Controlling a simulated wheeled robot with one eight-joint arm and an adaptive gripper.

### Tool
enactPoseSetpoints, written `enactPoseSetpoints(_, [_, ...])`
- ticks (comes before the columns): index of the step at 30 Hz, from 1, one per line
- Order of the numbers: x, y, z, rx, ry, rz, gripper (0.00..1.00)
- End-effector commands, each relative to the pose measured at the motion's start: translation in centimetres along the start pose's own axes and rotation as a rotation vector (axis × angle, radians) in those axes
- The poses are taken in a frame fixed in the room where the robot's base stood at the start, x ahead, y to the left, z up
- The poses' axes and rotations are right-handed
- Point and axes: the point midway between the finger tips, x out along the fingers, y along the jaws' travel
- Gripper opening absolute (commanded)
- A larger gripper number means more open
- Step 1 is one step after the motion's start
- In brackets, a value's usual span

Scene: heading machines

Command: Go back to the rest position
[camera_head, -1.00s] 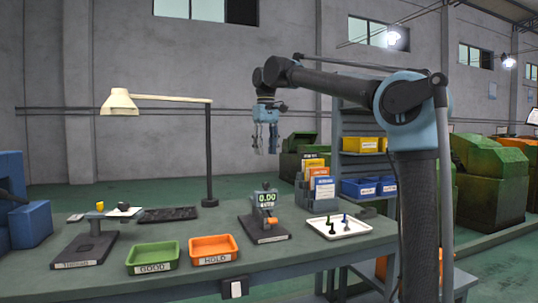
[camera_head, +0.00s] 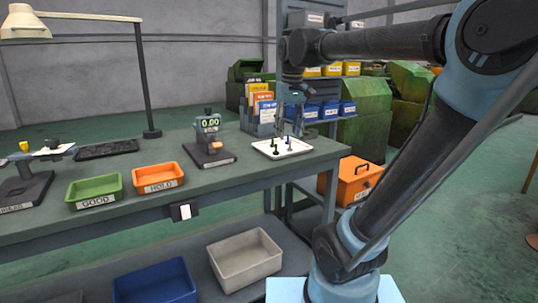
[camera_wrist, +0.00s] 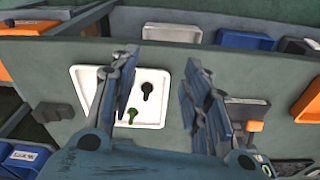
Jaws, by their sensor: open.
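My gripper (camera_head: 291,122) hangs fingers down over the right end of the workbench (camera_head: 240,178), above a white tray (camera_head: 263,148). Its jaws are open with nothing between them, as the wrist view shows (camera_wrist: 165,70). The white tray also shows in the wrist view (camera_wrist: 82,88), partly behind the left finger. Small dark and green pieces stand on it, including a black piece (camera_wrist: 147,91) and a green piece (camera_wrist: 130,111). I cannot tell the exact height of the fingers above them.
A gauge reading 0.00 (camera_head: 209,124), an orange HOLD bin (camera_head: 158,178) and a green GOOD bin (camera_head: 95,190) stand left of the tray. A lamp (camera_head: 145,85) rises behind. File folders (camera_head: 264,105) and a shelf with blue bins (camera_head: 329,110) stand close behind my gripper.

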Motion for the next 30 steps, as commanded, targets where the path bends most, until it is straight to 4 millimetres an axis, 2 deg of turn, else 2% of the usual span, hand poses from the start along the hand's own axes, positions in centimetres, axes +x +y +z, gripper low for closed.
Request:
enactPoseSetpoints(1, [1.5, 0.9, 1.7, 0.028, 0.006, 0.003, 0.43])
enactPoseSetpoints(9, [9.8, 4.2, 10.1, 0.164, 0.04, 0.022, 0.43])
enactPoseSetpoints(18, [19.4, 5.6, 18.6, 0.303, 0.074, 0.046, 0.43])
enactPoseSetpoints(21, [21.6, 5.7, 20.4, 0.333, 0.081, 0.052, 0.43])
enactPoseSetpoints(24, [23.0, 5.7, 21.4, 0.35, 0.085, 0.055, 0.43])
enactPoseSetpoints(30, [23.6, 5.7, 21.9, 0.359, 0.087, 0.057, 0.43])
